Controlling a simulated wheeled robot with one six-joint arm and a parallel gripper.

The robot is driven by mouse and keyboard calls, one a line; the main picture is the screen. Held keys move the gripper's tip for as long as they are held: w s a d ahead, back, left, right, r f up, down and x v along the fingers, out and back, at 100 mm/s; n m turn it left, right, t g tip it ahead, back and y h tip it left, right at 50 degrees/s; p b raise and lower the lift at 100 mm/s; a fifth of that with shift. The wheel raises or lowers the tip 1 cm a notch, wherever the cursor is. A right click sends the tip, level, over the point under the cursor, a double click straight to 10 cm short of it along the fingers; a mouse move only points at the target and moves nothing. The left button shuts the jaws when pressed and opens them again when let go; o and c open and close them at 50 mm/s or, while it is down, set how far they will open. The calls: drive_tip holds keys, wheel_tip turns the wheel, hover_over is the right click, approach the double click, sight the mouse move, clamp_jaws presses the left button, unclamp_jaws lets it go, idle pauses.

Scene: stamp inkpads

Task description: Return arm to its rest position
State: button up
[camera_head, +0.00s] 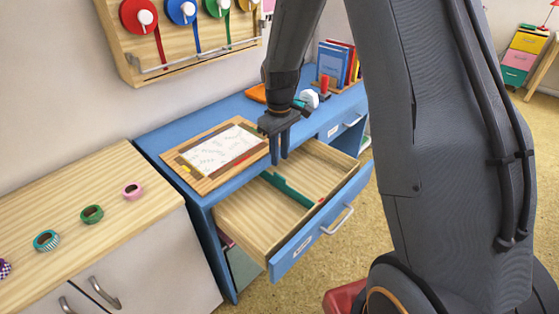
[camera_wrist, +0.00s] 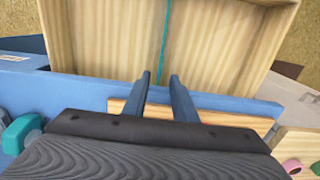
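My gripper (camera_head: 280,147) hangs from my bent arm over the blue desk, between the paper board and the open drawer. Its two fingers point down and stand apart with nothing between them. In the wrist view my gripper (camera_wrist: 162,80) also shows an empty gap, over the desk edge and the drawer. Much of my arm fills the right side of the head view.
The wooden drawer (camera_head: 240,219) is pulled out, with a green divider (camera_head: 287,190). The blue desk (camera_head: 160,143) holds a board with paper (camera_head: 222,150). Tape rolls lie on the wooden cabinet (camera_head: 60,195). A ribbon rack (camera_head: 120,50) hangs above.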

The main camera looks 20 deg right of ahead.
idle(0.4)
drive_tip(key=s+r+m, duration=0.3)
drive_tip(key=s+r, duration=0.1)
drive_tip(key=s, duration=0.8)
drive_tip(key=s+r+m, duration=0.3)
drive_tip(key=s+r, duration=0.1)
drive_tip(key=s, duration=0.7)
drive_tip(key=shift+s+d+r, duration=0.35)
drive_tip(key=shift+d+r, duration=0.05)
drive_tip(key=shift+d, duration=0.05)
